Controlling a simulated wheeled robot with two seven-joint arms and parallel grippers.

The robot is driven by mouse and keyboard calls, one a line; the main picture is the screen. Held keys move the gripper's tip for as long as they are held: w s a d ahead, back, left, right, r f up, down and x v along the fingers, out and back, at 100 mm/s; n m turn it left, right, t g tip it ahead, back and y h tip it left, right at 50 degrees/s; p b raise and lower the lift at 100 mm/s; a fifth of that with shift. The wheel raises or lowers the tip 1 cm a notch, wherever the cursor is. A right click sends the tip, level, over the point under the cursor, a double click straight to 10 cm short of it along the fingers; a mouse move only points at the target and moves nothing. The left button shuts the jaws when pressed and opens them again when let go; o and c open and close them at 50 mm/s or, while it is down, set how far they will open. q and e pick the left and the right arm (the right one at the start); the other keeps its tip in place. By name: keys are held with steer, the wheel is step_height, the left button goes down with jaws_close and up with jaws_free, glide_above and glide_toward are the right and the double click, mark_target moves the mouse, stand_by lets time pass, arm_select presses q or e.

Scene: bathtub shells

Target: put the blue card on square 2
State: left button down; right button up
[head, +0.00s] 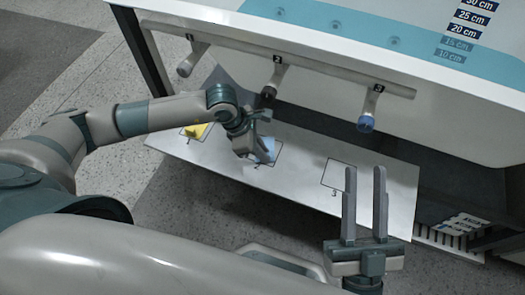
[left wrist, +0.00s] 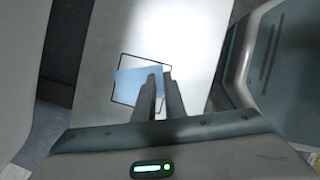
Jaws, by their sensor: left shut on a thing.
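The blue card (head: 270,146) is at square 2 (head: 277,158) on the white board, partly hidden by my left gripper (head: 258,157). In the left wrist view the blue card (left wrist: 135,82) lies mostly within the black outline of the square (left wrist: 122,57), a little turned against it. Whether it touches the board or is just above it I cannot tell. My left gripper (left wrist: 162,82) is shut on the card's right part. My right gripper (head: 365,185) is open and empty, in front of the board's right part.
A yellow card (head: 196,130) is on the board (head: 385,190) at the left. Square 3 (head: 338,175) is bare. A rail (head: 325,68) with three numbered pegs runs above the board, on the white tub shell (head: 450,110).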

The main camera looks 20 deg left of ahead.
arm_select(q)
steer(key=shift+f, duration=0.1)
steer(key=c, duration=1.8)
jaws_free()
arm_select(e)
steer(key=shift+d+r, duration=0.1)
steer(key=shift+r, duration=0.1)
arm_select(q)
steer(key=shift+r, duration=0.2)
arm_select(e)
steer(key=shift+w, duration=0.1)
